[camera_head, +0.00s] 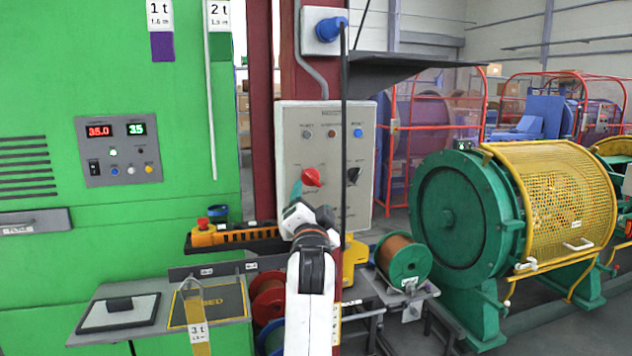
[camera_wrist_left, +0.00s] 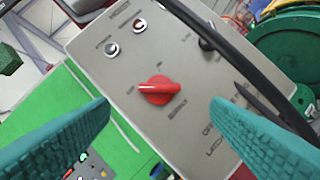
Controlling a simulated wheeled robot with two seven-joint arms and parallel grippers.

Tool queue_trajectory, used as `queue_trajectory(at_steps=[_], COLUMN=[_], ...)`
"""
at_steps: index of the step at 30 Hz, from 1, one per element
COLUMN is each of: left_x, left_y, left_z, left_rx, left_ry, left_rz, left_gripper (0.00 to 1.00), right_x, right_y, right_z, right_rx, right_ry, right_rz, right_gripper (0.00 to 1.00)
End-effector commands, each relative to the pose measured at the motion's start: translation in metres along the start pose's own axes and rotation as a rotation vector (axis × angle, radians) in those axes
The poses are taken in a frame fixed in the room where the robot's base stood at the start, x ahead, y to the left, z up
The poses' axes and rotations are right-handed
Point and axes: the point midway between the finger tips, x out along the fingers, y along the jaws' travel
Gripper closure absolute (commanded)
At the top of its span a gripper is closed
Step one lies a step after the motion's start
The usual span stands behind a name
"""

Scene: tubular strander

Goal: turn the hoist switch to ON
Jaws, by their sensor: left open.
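A grey control box (camera_head: 326,142) carries a red rotary switch (camera_head: 312,177) at its left and a black rotary switch (camera_head: 353,175) at its right. My left gripper (camera_head: 297,192) is in front of the box, just below and left of the red switch. In the left wrist view the red switch (camera_wrist_left: 160,90) lies between the two open teal fingers (camera_wrist_left: 160,102), apart from both; its ridge lies nearly level there. My right gripper is not in view.
A black cable (camera_head: 344,110) hangs from a blue plug (camera_head: 330,28) in front of the box, between the switches; it crosses the right of the wrist view. Indicator lamps (camera_head: 332,133) sit above the switches. A yellow pendant (camera_head: 205,234) lies on a shelf at left.

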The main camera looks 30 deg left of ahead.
Motion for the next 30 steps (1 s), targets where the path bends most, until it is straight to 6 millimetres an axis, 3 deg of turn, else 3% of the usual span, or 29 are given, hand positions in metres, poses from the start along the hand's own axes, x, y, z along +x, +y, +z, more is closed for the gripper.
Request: queue_trajectory(at_steps=[3,10,15,24,30], left_x=[0.027,0.061,0.072,0.073,0.073], left_y=[0.002,0.001,0.000,-0.001,-0.001], left_z=[0.002,0.001,0.000,0.000,0.000], left_rx=[0.000,-0.001,-0.002,-0.002,-0.002], left_ry=[0.001,0.001,0.000,-0.001,-0.001], left_rz=[-0.001,-0.001,-0.002,-0.001,-0.002], left_gripper=[0.28,0.28,0.28,0.28,0.59], right_x=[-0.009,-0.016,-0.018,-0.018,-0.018], right_y=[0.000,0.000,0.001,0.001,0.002], right_z=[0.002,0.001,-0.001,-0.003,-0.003], right_rx=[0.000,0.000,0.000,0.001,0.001], right_ry=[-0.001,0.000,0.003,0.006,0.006], right_rz=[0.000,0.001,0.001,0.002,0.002], right_gripper=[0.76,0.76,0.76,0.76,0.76])
